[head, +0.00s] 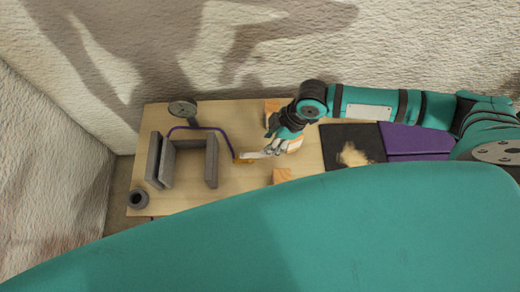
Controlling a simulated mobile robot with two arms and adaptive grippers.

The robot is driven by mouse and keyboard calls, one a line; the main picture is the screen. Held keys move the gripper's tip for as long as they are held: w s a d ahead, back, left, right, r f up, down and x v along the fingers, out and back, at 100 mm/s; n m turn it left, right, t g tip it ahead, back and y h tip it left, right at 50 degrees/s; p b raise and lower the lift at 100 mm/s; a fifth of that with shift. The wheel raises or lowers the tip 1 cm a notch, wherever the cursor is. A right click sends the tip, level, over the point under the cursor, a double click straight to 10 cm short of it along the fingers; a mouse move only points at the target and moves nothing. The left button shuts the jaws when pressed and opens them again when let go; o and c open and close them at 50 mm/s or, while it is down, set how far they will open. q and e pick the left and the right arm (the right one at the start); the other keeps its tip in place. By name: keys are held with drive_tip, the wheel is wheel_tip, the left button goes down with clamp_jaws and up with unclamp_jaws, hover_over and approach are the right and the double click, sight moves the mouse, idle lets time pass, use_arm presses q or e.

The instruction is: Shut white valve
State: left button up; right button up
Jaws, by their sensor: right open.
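The white valve shows as a small white lever (256,154) on a yellow, brass-like body (242,161), at the right end of a thin purple line (222,132) on the wooden table. My right gripper (272,148) is open, with its fingers just right of the white lever and pointing down and left at it. I cannot tell whether the fingers touch the lever. The lever points to the right from the body. My left gripper is not in view.
Orange-brown blocks (282,175) lie near my gripper. A black mat (352,136) and purple panels (408,140) are at right.

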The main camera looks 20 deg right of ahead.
sight(258, 155)
drive_tip(key=x, duration=0.7)
drive_tip(key=shift+a+f, duration=0.2)
drive_tip(key=shift+f, duration=0.1)
drive_tip(key=shift+c, duration=0.5)
clamp_jaws()
